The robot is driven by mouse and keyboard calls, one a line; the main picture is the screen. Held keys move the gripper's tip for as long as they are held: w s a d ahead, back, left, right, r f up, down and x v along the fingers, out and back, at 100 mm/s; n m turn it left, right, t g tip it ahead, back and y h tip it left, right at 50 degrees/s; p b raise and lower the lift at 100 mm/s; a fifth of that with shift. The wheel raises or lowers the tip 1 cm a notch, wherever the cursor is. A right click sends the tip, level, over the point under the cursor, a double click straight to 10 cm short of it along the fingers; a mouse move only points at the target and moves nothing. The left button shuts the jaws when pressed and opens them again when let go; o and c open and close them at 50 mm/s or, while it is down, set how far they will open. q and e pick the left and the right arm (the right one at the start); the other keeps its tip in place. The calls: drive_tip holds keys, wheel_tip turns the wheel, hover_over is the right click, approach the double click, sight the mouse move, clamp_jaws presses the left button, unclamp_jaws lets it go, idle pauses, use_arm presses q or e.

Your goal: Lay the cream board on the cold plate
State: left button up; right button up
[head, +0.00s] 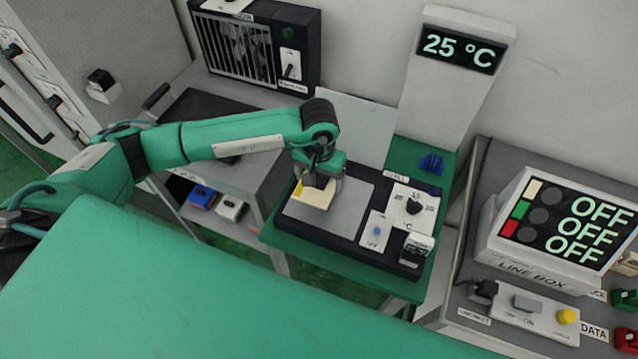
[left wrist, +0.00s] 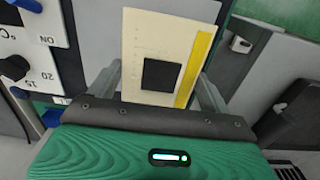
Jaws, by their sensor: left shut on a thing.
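The cream board (head: 314,196) is a small flat piece over the grey top of the cold plate (head: 347,211) in the head view. In the left wrist view the cream board (left wrist: 140,49) shows a dark square and a yellow strip along one side. My left gripper (head: 318,182) points down over the plate and is shut on the board, with a finger at each side of it. I cannot tell whether the board touches the plate, which shows grey around it in the left wrist view (left wrist: 92,38). My right gripper is not in view.
A knob panel (head: 413,207) and a switch (head: 376,231) sit on the plate's right side. A tall display (head: 462,48) reading 25 °C stands behind. A fan unit (head: 262,49) is at the back left. The line box (head: 555,228) showing OFF is at the right.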

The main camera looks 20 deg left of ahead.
sight(319, 181)
use_arm(q)
wheel_tip(319, 181, down, 4)
drive_tip(key=shift+f+p, duration=0.1)
drive_tip(key=shift+p, duration=0.5)
drive_tip(key=shift+f+b, duration=0.15)
drive_tip(key=shift+b, duration=0.15)
drive_tip(key=o, duration=0.9)
drive_tip(key=shift+o, duration=0.2)
